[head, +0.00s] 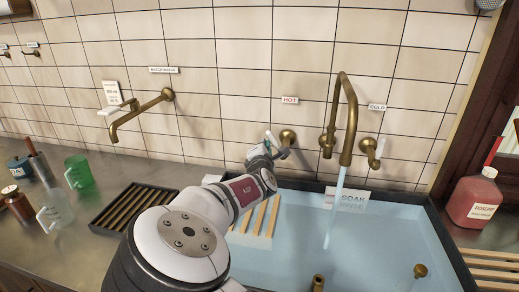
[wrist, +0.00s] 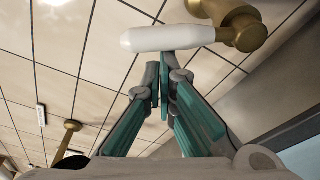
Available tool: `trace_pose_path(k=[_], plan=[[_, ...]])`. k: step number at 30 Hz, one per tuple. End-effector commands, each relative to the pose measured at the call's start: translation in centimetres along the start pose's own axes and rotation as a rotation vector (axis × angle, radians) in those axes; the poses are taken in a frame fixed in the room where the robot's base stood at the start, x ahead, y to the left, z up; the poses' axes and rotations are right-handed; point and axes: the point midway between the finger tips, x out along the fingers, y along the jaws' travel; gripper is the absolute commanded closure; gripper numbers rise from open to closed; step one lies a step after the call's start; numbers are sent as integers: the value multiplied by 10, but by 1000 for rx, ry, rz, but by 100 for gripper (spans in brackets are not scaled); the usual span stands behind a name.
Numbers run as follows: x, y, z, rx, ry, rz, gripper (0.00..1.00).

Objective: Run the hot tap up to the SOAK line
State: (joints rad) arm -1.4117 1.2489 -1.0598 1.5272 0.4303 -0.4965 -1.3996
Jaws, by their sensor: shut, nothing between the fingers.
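The hot tap, under a HOT label (head: 290,100), has a brass wall mount (head: 287,137). Its white lever (wrist: 168,38) with a brass hub lies across the top of the wrist view. My gripper (wrist: 160,80) is shut and empty, its fingertips just below the lever; I cannot tell whether they touch it. My arm partly hides this in the head view. A stream (head: 337,190) runs from the brass spout (head: 349,120) into the sink (head: 445,250), which holds pale blue water. The SOAK sign (head: 353,196) is above the water; the RINSE line below it looks submerged.
The cold tap lever (head: 374,152) is right of the spout. A slatted wooden rack (head: 265,217) lies at the sink's left. A second wall spout (head: 140,115), a dark drain tray (head: 130,205) and a green mug (head: 80,171) are left. A red bottle (head: 473,202) stands right.

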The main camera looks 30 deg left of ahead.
Motion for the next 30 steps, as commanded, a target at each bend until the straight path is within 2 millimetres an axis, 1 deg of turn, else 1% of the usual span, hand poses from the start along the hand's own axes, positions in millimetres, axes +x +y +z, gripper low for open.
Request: trace_pose_path(k=[1, 9, 15, 21, 30], plan=[[-1, 2, 7, 47, -4, 7, 100], [-4, 7, 23, 276, -3, 49, 100], [-6, 8, 33, 401, -4, 72, 100], [-7, 8, 38, 481, -3, 87, 100], [-7, 7, 41, 523, -2, 94, 100]])
